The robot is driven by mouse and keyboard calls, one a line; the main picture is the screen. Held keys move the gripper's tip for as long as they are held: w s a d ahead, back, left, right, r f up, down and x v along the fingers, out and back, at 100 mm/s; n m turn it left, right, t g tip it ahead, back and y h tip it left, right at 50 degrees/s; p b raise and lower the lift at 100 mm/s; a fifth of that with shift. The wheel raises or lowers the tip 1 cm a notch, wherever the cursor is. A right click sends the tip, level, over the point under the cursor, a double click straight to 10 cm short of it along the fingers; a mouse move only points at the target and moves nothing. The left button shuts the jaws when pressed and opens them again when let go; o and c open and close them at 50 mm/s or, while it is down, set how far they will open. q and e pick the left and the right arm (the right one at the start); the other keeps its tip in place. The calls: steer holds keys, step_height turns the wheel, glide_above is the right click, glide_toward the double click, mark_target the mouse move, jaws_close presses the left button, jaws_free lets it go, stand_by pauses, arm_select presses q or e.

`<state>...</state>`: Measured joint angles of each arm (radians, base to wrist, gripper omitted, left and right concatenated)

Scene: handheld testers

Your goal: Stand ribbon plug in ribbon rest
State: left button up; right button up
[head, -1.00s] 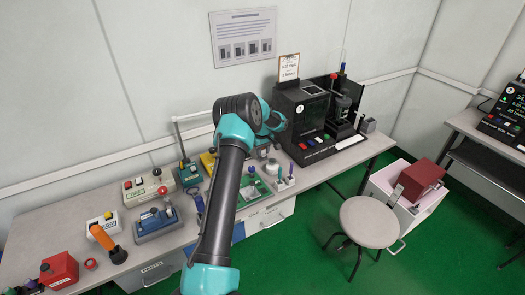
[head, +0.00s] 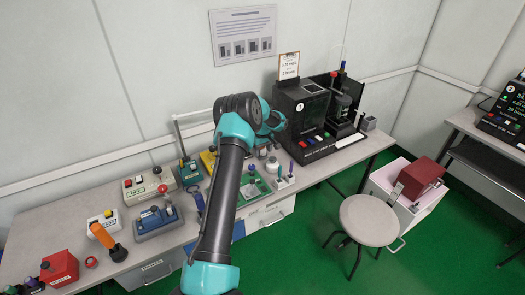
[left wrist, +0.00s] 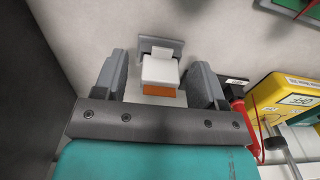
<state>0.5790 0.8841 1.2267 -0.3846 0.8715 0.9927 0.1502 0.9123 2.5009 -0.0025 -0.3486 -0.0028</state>
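In the left wrist view a white block with an orange end, which looks like the ribbon plug (left wrist: 160,72), lies between my left gripper's fingers. A grey piece right behind it looks like the ribbon rest (left wrist: 172,45); I cannot tell whether the plug touches it. My left gripper (left wrist: 160,80) is open, with a gap on each side of the white block. In the head view my left arm reaches over the bench, and its fingers, the plug and the rest cannot be made out there. My right gripper is not in view.
Right of the left gripper are a yellow tester (left wrist: 292,98) and a red probe (left wrist: 241,118) with a cable. A black instrument (head: 305,120) stands at the bench's right part. Several small testers crowd the bench's left part. A stool (head: 370,220) stands in front.

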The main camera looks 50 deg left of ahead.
arm_select(q)
steer(key=shift+r, duration=0.1)
step_height(320, 180, up, 17)
steer(key=shift+r, duration=0.15)
stand_by(0.7)
steer(key=shift+d, duration=0.1)
